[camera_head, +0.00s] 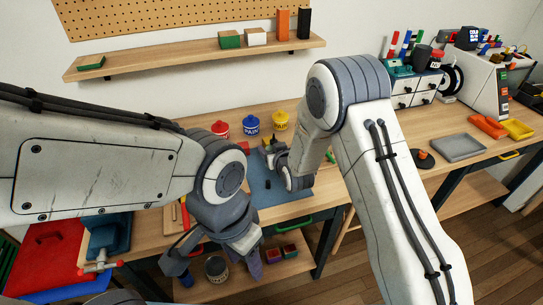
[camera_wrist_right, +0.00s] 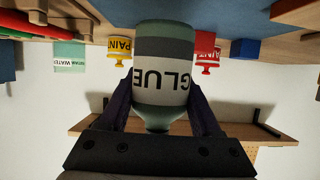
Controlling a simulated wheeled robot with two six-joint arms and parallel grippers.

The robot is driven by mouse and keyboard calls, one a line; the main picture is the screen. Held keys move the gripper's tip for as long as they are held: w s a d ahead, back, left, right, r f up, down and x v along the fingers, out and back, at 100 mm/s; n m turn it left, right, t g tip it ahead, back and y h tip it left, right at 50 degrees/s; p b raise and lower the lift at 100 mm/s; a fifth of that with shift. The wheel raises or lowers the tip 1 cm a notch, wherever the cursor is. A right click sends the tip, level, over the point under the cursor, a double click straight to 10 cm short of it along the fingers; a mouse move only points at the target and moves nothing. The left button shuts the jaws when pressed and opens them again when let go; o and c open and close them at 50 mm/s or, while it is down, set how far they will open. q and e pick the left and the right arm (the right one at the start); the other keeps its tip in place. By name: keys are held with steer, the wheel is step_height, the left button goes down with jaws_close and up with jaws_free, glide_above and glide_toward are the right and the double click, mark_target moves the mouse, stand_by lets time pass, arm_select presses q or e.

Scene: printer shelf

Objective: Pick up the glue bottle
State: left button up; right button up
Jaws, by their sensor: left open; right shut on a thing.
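The glue bottle (camera_wrist_right: 160,80) fills the middle of the right wrist view, grey-green with a white GLUE label. My right gripper (camera_wrist_right: 160,112) has its dark fingers on both sides of it and is shut on it. The label reads upside down, as does the whole view, so the bottle looks upright. In the head view my right gripper (camera_head: 272,152) is over the workbench near the blue mat; the bottle is not clearly seen there. I cannot tell whether its base touches the bench. My left gripper (camera_head: 217,268) is open and empty near the bench's front edge.
Red (camera_head: 220,128), blue (camera_head: 251,125) and yellow (camera_head: 280,120) paint pots stand behind the blue mat (camera_head: 272,190). A wall shelf (camera_head: 190,56) holds several blocks. A grey tray (camera_head: 459,147) and a drawer unit (camera_head: 412,92) are to the right.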

steer(key=s+d+r+b, duration=0.1)
steer(key=s+d+r, duration=0.4)
steer(key=d+r, duration=0.3)
steer(key=shift+s+d+b, duration=0.25)
steer(key=shift+d+b, duration=0.15)
steer(key=shift+d, duration=0.75)
steer(key=shift+o, duration=0.3)
